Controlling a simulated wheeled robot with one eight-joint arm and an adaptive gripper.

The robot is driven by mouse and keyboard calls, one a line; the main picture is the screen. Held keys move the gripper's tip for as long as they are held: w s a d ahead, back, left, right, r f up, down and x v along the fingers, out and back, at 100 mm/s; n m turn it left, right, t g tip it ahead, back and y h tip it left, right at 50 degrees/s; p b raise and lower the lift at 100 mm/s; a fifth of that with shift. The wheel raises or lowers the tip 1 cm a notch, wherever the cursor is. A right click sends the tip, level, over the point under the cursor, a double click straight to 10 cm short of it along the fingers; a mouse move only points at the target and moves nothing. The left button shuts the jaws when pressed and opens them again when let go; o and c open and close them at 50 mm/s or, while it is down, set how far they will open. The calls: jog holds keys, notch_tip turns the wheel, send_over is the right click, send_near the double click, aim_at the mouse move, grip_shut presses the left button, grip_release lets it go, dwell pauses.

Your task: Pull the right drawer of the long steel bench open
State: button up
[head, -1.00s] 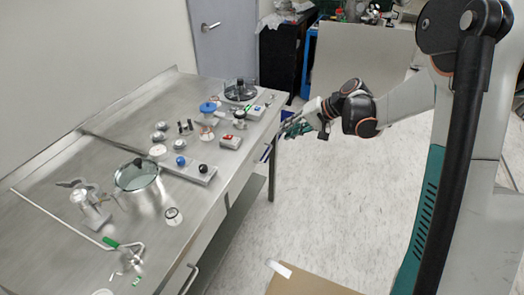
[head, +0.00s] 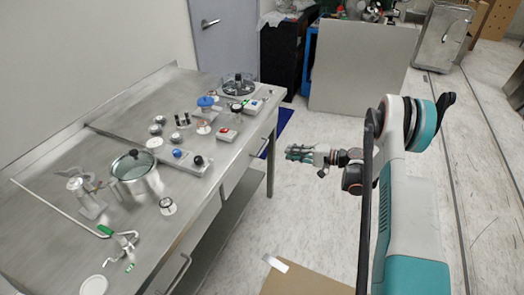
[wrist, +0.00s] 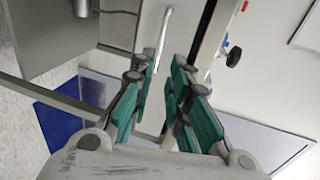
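The long steel bench (head: 95,130) fills the left of the head view, with two drawers along its front. The right drawer (head: 238,177) is at the far end, and it looks closed. Its bar handle (head: 264,148) shows at the front face; in the wrist view a bright handle bar (wrist: 163,38) lies ahead, between the fingertip lines. My gripper (head: 290,153) is out in front of this handle, with a gap between them. In the wrist view my gripper (wrist: 166,78) has its two green-padded fingers apart, with nothing between them.
The near drawer's handle (head: 180,272) juts from the bench front. A pot (head: 134,175), a grey control box (head: 186,162) and several small items crowd the benchtop. A cardboard box (head: 300,280) stands on the floor by the bench. A grey panel (head: 360,65) stands beyond clear floor.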

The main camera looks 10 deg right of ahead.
aim_at(263, 148)
jog(key=shift+b+x, duration=2.05)
jog(key=shift+x, duration=4.8)
grip_shut()
